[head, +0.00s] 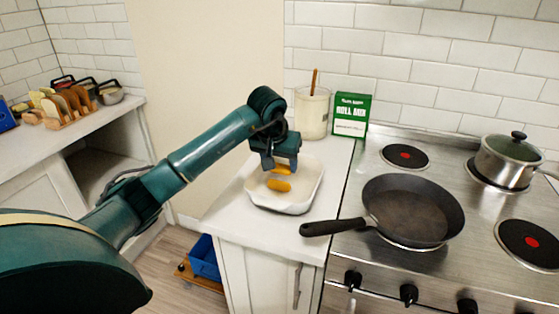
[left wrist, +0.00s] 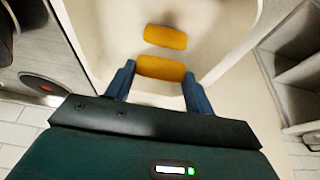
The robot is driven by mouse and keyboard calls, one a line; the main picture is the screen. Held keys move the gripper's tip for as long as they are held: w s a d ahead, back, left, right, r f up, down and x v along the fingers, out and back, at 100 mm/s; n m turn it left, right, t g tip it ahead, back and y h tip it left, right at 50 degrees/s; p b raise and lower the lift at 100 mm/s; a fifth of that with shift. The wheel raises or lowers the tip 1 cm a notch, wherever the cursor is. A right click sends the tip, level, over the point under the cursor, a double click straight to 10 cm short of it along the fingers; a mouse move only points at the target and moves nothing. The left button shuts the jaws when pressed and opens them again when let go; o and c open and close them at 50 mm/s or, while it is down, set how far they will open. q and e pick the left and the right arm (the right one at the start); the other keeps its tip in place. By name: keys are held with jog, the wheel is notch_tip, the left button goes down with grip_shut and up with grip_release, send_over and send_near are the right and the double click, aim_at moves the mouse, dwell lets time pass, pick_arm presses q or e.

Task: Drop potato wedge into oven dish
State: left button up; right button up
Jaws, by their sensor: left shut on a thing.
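My left gripper (head: 281,163) is shut on an orange-yellow potato wedge (head: 282,170) and holds it over the white oven dish (head: 312,185). In the left wrist view the held wedge (left wrist: 160,68) sits between the two blue fingertips of the gripper (left wrist: 158,84). A second potato wedge (head: 280,185) lies in the dish, just in front of the held one. It also shows in the left wrist view (left wrist: 165,37), apart from the fingers. The dish (left wrist: 243,45) stands on the counter. The gripper hides part of its far side. My right gripper is not in view.
A frying pan (head: 413,208) on the stove has its handle pointing towards the dish. A green box (head: 351,115) and a jar (head: 312,115) stand behind the dish. A lidded pot (head: 507,160) is at the right. A rack (head: 66,108) stands on the left counter.

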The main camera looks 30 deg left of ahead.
pick_arm(q)
jog(key=o, duration=0.7)
jog(key=shift+c, duration=0.2)
jog(key=o, duration=0.4)
jog(key=shift+s+r, duration=0.15)
jog(key=shift+r, duration=0.4)
jog(key=b+v, duration=0.1)
jog(key=v, duration=1.1)
jog(key=shift+s, duration=0.15)
